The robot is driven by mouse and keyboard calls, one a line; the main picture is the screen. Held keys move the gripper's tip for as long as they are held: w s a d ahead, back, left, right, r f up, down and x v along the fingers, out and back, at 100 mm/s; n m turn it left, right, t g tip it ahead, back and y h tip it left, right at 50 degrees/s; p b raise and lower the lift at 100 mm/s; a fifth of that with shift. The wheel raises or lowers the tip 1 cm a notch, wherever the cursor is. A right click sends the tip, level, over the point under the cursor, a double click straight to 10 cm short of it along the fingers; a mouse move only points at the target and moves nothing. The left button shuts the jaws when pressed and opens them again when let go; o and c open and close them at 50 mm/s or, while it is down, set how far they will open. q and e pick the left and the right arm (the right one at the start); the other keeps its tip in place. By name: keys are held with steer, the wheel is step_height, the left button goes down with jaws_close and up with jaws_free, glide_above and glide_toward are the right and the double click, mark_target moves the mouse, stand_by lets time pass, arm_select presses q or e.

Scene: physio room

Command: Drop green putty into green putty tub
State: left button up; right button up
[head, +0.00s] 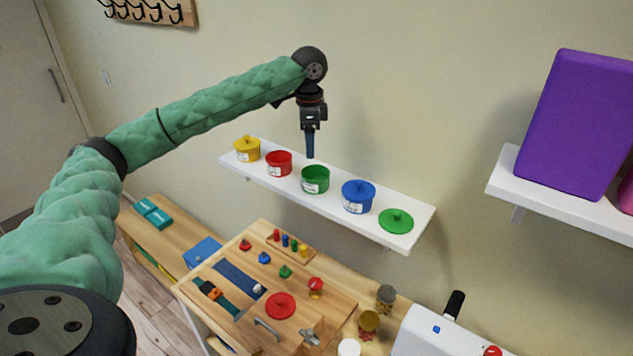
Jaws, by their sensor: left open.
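The green putty tub (315,182) stands upright on the white wall shelf, between the red tub and the blue tub. It has no lid on; its green lid (396,221) lies flat at the shelf's right end. My left gripper (310,155) points down just above the green tub's back rim. Its fingers show edge-on, open, and I see nothing held between them. I cannot make out the green putty; the tub's inside looks green, but I cannot tell whether putty lies in it. My right gripper is not in view.
A purple block (577,125) stands on another shelf at right. The wooden table (325,278) below holds pegs, a red disc and jars.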

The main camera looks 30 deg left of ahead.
arm_select(q)
step_height(320, 180, up, 7)
steer(key=b, duration=0.2)
steer(key=shift+b, duration=0.4)
